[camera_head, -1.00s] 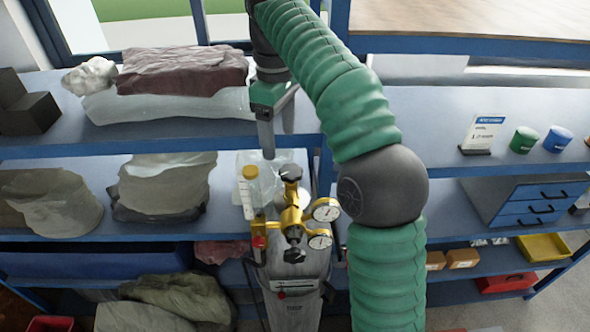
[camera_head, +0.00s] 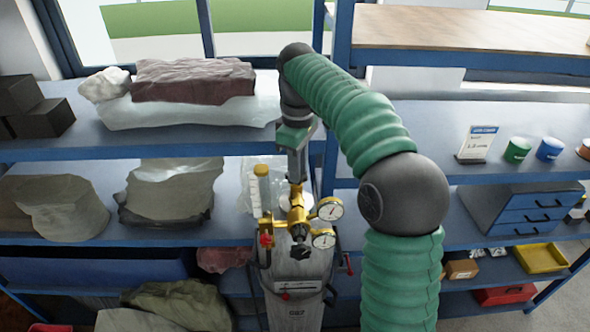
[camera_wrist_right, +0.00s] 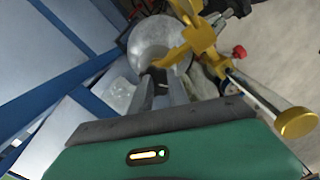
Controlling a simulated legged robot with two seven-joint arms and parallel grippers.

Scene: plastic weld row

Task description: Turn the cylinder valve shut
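The grey gas cylinder (camera_head: 297,275) stands upright in front of the shelves, with a brass regulator (camera_head: 296,212) and two round gauges (camera_head: 327,222) on top. My right gripper (camera_head: 297,180) points down from above, its fingertips at the top of the brass fitting. The fingers hide the dark valve knob there. A lower black knob (camera_head: 300,251) shows on the front. In the right wrist view, my gripper's fingers (camera_wrist_right: 165,88) stand apart, toward the grey cylinder (camera_wrist_right: 158,40), with the brass body (camera_wrist_right: 197,38) beside them. Whether they grip the knob is unclear. My left gripper is not in view.
Blue shelves carry wrapped bundles (camera_head: 195,82), dark blocks (camera_head: 42,118), a sign card (camera_head: 477,143) and small cups (camera_head: 551,143). A yellow-capped bottle (camera_head: 262,185) stands left of the regulator. A blue drawer box (camera_head: 530,208) is at right.

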